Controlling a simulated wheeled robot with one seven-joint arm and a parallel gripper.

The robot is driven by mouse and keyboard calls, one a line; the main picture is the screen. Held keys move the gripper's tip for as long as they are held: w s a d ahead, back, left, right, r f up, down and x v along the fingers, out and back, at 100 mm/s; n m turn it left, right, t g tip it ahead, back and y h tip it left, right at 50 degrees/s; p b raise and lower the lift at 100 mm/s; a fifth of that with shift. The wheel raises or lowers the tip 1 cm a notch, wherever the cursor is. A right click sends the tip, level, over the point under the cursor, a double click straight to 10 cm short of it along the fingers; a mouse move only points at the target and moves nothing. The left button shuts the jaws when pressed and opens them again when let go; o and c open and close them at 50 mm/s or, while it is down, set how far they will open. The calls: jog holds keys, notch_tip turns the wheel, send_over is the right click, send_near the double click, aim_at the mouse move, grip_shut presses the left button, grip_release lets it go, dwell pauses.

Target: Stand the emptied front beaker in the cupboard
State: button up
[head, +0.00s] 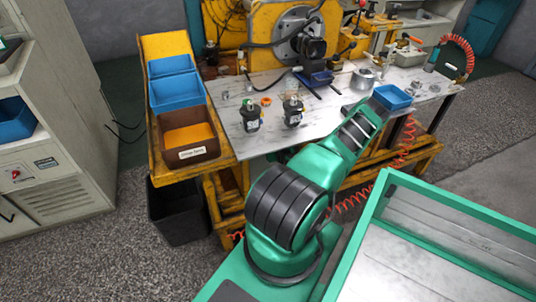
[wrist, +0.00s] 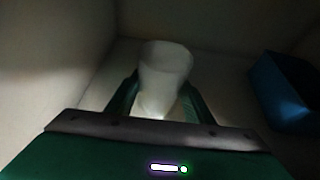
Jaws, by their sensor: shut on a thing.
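A pale, translucent beaker (wrist: 166,68) stands upright between the two green fingers of my gripper (wrist: 158,88) in the wrist view. The gripper is shut on it, one finger on each side. The beaker looks empty, though the dim light makes this hard to judge. Around it are the pale walls and floor of a dark enclosed space, which looks like the inside of the cupboard (wrist: 55,60). I cannot tell whether the beaker's base touches the floor. In the head view my arm reaches toward the workbench, and the gripper and beaker are hidden.
A blue bin (wrist: 285,92) stands to the right of the beaker in the enclosure, with a gap between. In the head view, the workbench (head: 225,92) carries two dark bottles (head: 251,117) and a blue tray (head: 393,97). A grey cabinet (head: 60,130) is at the left.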

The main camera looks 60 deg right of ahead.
jog(key=shift+w+d, duration=0.55)
jog(key=shift+w, duration=0.3)
jog(key=f, duration=0.2)
jog(key=shift+s+a+f, duration=0.1)
jog(key=shift+s+f, duration=0.15)
jog(key=shift+f, duration=0.1)
notch_tip(320, 180, down, 3)
jog(key=shift+f, duration=0.15)
jog(key=shift+w+f, duration=0.15)
jog(key=shift+f, duration=0.35)
jog(key=shift+f, duration=0.1)
jog(key=o, duration=1.1)
jog(key=v, duration=1.2)
